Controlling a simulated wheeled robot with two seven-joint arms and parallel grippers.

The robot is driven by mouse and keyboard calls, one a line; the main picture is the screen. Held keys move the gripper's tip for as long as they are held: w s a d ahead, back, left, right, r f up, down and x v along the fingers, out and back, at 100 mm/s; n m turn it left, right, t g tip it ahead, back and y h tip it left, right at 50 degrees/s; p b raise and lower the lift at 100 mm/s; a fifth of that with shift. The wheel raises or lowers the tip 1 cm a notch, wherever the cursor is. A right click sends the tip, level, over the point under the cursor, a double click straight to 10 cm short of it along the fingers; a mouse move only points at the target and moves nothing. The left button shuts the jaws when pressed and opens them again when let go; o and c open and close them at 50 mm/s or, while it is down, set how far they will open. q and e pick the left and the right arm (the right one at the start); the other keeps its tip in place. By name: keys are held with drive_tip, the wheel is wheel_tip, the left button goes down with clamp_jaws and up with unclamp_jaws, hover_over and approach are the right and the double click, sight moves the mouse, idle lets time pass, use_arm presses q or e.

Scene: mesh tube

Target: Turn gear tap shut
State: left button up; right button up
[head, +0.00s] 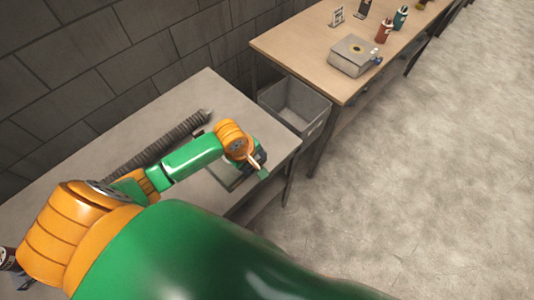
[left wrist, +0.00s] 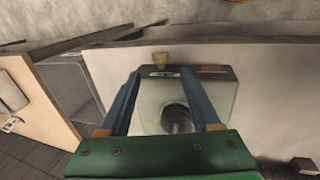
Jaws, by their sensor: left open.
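A pale grey box (left wrist: 222,95) with a round dark opening (left wrist: 177,118) sits on the near table under my left gripper. A small tan knob (left wrist: 160,60), which looks like the tap, stands at the box's far edge in the left wrist view. My left gripper (left wrist: 161,76) is open, its two blue fingers spread apart over the box. The knob is just beyond the fingertips, between their lines; I cannot tell whether they touch it. In the head view my left gripper (head: 260,164) hides most of the box (head: 232,178). My right gripper is not in view.
A ribbed grey hose (head: 165,140) lies along the back of the near grey table (head: 218,95). A grey bin (head: 292,102) stands between the tables. The wooden table (head: 300,45) holds another box (head: 352,58) with a blue tap (head: 376,58) and several bottles.

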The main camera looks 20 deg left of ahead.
use_arm(q)
drive_tip(key=x, duration=0.5)
drive_tip(key=shift+d+f, duration=0.35)
drive_tip(key=shift+w+a+f, duration=0.15)
drive_tip(key=shift+w+f, duration=0.05)
drive_tip(key=shift+f, duration=0.35)
clamp_jaws()
